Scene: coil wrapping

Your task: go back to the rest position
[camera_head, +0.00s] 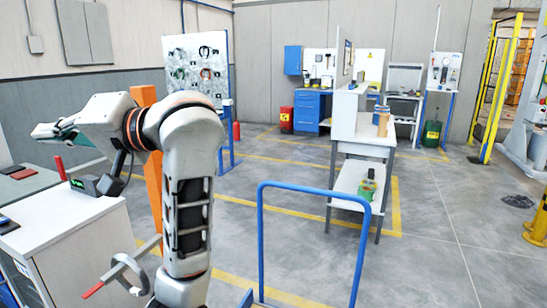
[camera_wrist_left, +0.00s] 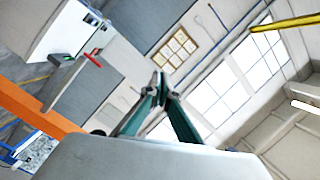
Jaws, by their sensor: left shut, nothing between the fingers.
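My left arm is raised at the left of the head view, bent at the elbow. Its gripper (camera_head: 48,131) points left, above a white cabinet with a small device on it. In the left wrist view the two green-sided fingers of the gripper (camera_wrist_left: 158,80) meet at their tips, with nothing between them. The wrist view is tilted and looks up toward windows and the ceiling. My right gripper is in neither view.
The white cabinet (camera_head: 75,225) stands at lower left, beside an orange post (camera_head: 152,200). A blue tube frame (camera_head: 314,190) stands in front. A white shelf table (camera_head: 362,140) is farther right. Grey floor (camera_head: 440,240) at right is mostly clear.

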